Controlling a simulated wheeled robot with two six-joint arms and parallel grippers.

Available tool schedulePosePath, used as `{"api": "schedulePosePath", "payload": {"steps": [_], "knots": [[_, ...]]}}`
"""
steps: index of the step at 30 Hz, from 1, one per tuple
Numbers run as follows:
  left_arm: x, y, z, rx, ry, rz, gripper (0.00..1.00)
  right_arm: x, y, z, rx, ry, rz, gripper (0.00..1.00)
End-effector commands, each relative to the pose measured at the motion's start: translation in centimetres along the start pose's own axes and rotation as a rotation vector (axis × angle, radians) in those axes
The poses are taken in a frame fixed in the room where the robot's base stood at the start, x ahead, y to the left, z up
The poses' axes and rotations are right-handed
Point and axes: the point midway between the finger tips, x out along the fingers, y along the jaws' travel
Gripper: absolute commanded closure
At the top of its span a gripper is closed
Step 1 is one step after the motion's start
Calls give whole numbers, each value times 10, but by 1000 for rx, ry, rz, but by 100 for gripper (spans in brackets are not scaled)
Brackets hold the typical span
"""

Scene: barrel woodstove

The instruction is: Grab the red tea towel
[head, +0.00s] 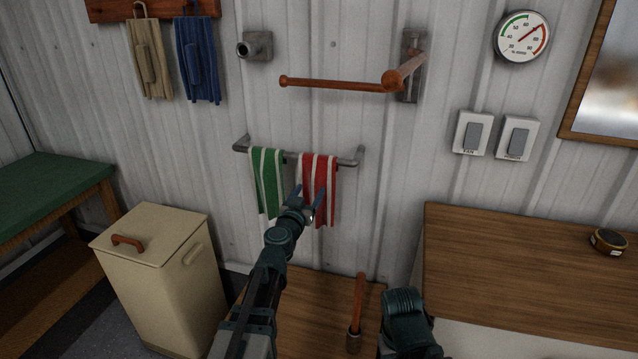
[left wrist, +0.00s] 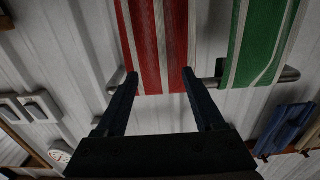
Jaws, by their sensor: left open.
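The red tea towel (head: 319,172), with white stripes, hangs over a grey wall rail (head: 346,162). A green and white striped towel (head: 267,178) hangs left of it on the same rail. My left gripper (head: 308,196) is open in front of the red towel's lower left part and hides a little of it. In the left wrist view, turned over, the red towel (left wrist: 158,45) lies ahead, between the open fingertips (left wrist: 160,76). I cannot tell whether they touch it. The green towel (left wrist: 262,40) is to the right there.
A wooden bar (head: 335,85) sticks out on a bracket above the rail. A cream bin (head: 160,260) stands at lower left, a wooden counter (head: 520,260) at right. A wooden-handled tool (head: 358,305) stands below. Blue and tan cloth items hang at upper left.

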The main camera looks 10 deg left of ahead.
Motion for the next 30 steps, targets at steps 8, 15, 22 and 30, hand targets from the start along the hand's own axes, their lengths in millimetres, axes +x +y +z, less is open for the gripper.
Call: {"api": "schedulePosePath", "payload": {"steps": [8, 15, 22, 30], "knots": [[29, 0, 1, 0, 0, -3, 30, 1, 0, 0, 0, 0, 0, 50], [28, 0, 1, 0, 0, -4, 39, 1, 0, 0, 0, 0, 0, 50], [28, 0, 1, 0, 0, -4, 80, 1, 0, 0, 0, 0, 0, 50], [28, 0, 1, 0, 0, -4, 100, 1, 0, 0, 0, 0, 0, 50]]}}
